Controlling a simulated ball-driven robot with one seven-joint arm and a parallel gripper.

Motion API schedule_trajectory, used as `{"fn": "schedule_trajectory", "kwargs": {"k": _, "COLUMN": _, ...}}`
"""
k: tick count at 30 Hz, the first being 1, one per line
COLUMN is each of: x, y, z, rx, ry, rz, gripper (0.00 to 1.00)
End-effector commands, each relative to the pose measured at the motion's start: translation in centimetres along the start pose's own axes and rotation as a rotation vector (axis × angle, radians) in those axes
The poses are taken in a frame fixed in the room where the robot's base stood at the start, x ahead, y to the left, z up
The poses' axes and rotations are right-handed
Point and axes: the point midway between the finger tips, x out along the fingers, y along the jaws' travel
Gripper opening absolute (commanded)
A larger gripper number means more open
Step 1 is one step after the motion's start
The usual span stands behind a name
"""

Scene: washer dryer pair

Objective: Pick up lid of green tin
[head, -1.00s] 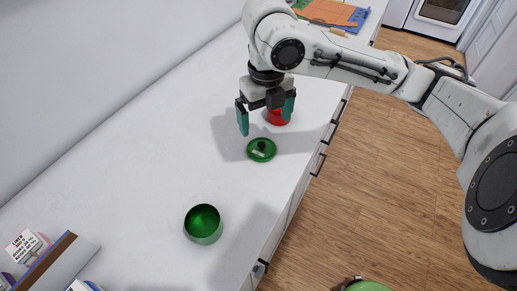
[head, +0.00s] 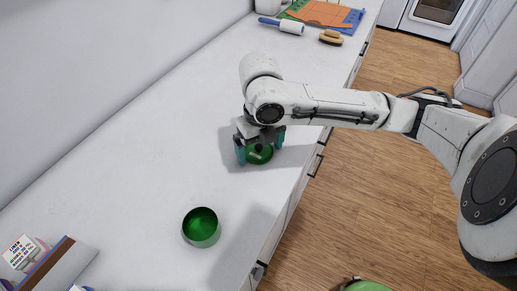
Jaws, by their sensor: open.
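The green lid (head: 259,155) with a dark knob lies flat on the white counter, partly hidden by my gripper. The open green tin (head: 201,228) stands upright on the counter, nearer to me and to the left of the lid. My gripper (head: 260,156) points down over the lid with its teal fingers spread, one on each side of the knob. Whether the fingers touch the lid cannot be told.
A lint roller (head: 284,26), a brush (head: 331,38) and a coloured mat (head: 328,13) lie at the counter's far end. Boxes (head: 38,262) stand at the lower left. The counter's right edge, above drawers, is close to the lid. The counter left of the lid is clear.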

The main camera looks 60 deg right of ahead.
Motion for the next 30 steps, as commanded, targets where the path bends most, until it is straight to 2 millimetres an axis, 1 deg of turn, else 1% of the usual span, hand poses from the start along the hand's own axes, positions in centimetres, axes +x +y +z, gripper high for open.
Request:
{"fn": "schedule_trajectory", "kwargs": {"k": 2, "x": -0.01, "y": 0.00, "z": 0.00, "rx": 0.000, "ry": 0.000, "rz": 0.000, "gripper": 0.99}}
{"fn": "schedule_trajectory", "kwargs": {"k": 16, "x": -0.04, "y": 0.00, "z": 0.00, "rx": 0.000, "ry": 0.000, "rz": 0.000, "gripper": 0.54}}
{"fn": "schedule_trajectory", "kwargs": {"k": 17, "x": -0.04, "y": 0.00, "z": 0.00, "rx": 0.000, "ry": 0.000, "rz": 0.000, "gripper": 0.53}}
{"fn": "schedule_trajectory", "kwargs": {"k": 25, "x": -0.14, "y": 0.05, "z": 0.02, "rx": 0.000, "ry": 0.000, "rz": 0.000, "gripper": 0.53}}
{"fn": "schedule_trajectory", "kwargs": {"k": 30, "x": -0.74, "y": 0.39, "z": 0.16, "rx": -0.001, "ry": 0.000, "rz": 0.000, "gripper": 0.53}}
